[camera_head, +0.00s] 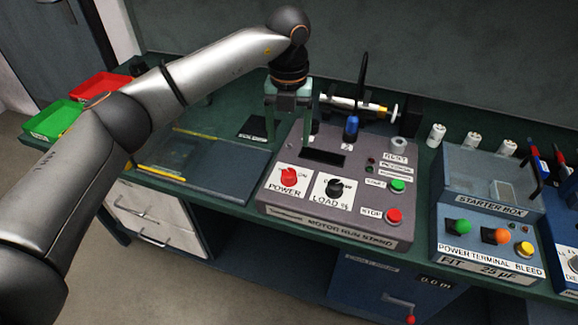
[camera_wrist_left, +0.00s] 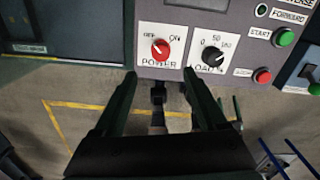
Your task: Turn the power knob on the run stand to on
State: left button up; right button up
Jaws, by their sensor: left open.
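The red power knob (camera_head: 289,177) sits on a white label at the front left of the grey motor run stand (camera_head: 345,222). In the left wrist view the power knob (camera_wrist_left: 160,49) has OFF printed to its upper left and ON to its upper right. My left gripper (camera_head: 288,138) points down, open and empty, above the left part of the stand. In the wrist view my left gripper's fingers (camera_wrist_left: 160,76) are apart, with the knob beyond the gap, untouched. My right gripper is not in view.
The black load knob (camera_head: 335,188) is just right of the power knob. Green start (camera_head: 398,186) and red stop (camera_head: 393,215) buttons are at the stand's right. A starter box (camera_head: 487,211) stands further right. A dark flat tray (camera_head: 228,183) lies to the left.

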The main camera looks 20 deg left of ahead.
aim_at(289, 172)
pick_arm(q)
notch_tip(289, 172, down, 10)
jog(key=shift+f+p, duration=0.15)
jog(key=shift+p, duration=0.2)
grip_shut()
dwell(0.5)
